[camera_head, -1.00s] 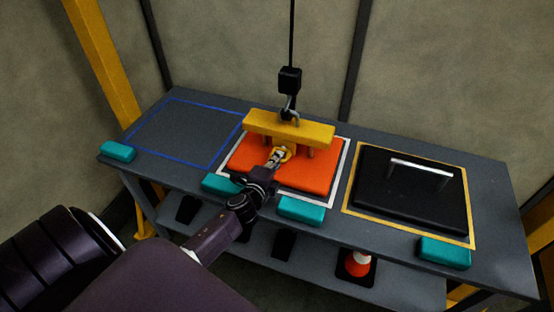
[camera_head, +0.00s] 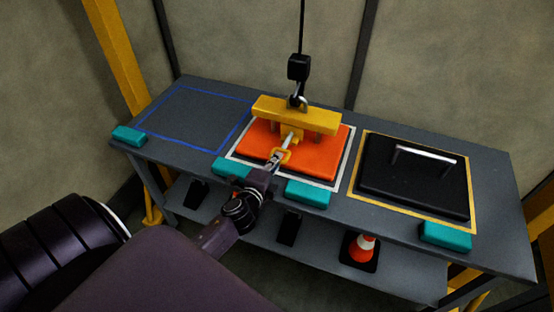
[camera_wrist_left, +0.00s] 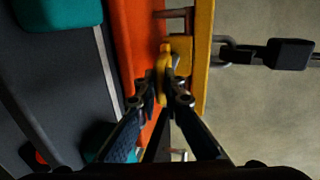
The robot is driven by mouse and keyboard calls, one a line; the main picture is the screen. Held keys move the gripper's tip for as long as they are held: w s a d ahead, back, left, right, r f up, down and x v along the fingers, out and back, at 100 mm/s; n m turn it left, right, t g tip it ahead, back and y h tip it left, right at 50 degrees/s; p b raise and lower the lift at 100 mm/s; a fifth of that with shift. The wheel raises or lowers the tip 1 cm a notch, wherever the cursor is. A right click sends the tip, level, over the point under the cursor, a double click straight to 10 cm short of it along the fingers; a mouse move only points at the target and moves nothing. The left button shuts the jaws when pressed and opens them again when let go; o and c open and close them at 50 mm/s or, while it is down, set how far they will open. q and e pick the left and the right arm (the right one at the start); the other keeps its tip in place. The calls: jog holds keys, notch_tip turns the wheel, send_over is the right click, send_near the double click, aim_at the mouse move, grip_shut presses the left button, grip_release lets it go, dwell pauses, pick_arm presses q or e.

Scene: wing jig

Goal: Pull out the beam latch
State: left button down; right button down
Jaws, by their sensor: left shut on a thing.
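The yellow beam (camera_head: 297,114) hangs from a hook (camera_head: 298,100) above the orange panel (camera_head: 310,158). The beam latch has a yellow ring handle (camera_head: 281,155) and a silver pin (camera_head: 287,143), which shows between the ring and the yellow block under the beam. My left gripper (camera_head: 276,161) is shut on the ring, in front of the beam. In the left wrist view the fingers (camera_wrist_left: 164,88) close around the yellow ring (camera_wrist_left: 162,70), with the beam (camera_wrist_left: 203,60) just beyond. I cannot tell whether the pin's tip is clear of its block. My right gripper is not in view.
The orange panel lies inside a white outline on the grey table (camera_head: 490,165). A black panel with a silver handle (camera_head: 425,155) lies at the right in a yellow outline. The blue-outlined area (camera_head: 195,118) at the left is empty. Teal blocks (camera_head: 308,193) line the front edge.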

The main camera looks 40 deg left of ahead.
pick_arm(q)
jog(key=c, duration=2.2)
grip_release()
jog(key=shift+s+f, duration=0.1)
jog(key=shift+f, duration=0.1)
jog(key=shift+o, duration=0.8)
jog(key=shift+r, duration=0.1)
jog(key=v, duration=1.2)
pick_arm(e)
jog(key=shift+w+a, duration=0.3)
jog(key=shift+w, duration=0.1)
